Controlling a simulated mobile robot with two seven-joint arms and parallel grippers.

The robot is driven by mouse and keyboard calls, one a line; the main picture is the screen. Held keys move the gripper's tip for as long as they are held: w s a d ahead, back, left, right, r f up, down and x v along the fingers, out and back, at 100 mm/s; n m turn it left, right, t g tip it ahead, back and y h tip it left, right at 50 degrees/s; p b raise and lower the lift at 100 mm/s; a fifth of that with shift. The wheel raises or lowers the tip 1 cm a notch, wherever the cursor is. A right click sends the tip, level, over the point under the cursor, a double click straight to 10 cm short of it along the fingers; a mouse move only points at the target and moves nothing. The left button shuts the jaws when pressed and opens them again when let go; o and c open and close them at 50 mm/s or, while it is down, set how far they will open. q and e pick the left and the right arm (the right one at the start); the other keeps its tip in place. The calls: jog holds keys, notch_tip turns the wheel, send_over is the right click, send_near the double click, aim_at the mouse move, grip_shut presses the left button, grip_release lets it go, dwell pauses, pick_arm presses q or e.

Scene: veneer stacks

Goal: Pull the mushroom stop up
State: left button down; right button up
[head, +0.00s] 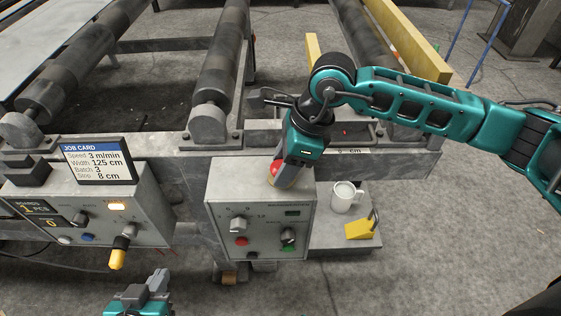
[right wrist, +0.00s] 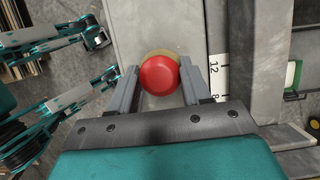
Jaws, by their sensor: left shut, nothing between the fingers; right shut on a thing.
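The red mushroom stop (head: 275,168) is on top of the grey control box (head: 222,192), partly hidden by my right gripper in the head view. In the right wrist view the round red stop (right wrist: 160,75) sits over a yellowish ring (right wrist: 173,52). My right gripper (head: 287,178) points down at it from above. In the wrist view its fingers (right wrist: 160,77) stand on both sides of the red head, shut on it. My left gripper (head: 150,285) is low at the bottom left of the head view, shut and empty, away from the box.
A second control box (head: 150,200) with a job card (head: 98,162) stands to the left. A white mug (head: 343,197) and a yellow wedge-shaped thing (head: 359,231) are on a low shelf right of the grey box. Rollers (head: 222,65) lie behind.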

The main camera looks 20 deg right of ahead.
jog(key=c, duration=0.5)
jog(key=shift+o, duration=0.2)
jog(key=shift+r, duration=0.1)
jog(key=shift+r+p, duration=0.4)
jog(key=shift+r, duration=0.2)
jog(key=o, duration=1.1)
jog(key=shift+f, duration=0.1)
jog(key=shift+o, duration=0.2)
jog(key=p+v, duration=0.3)
jog(key=v, duration=0.4)
jog(key=shift+p, duration=0.3)
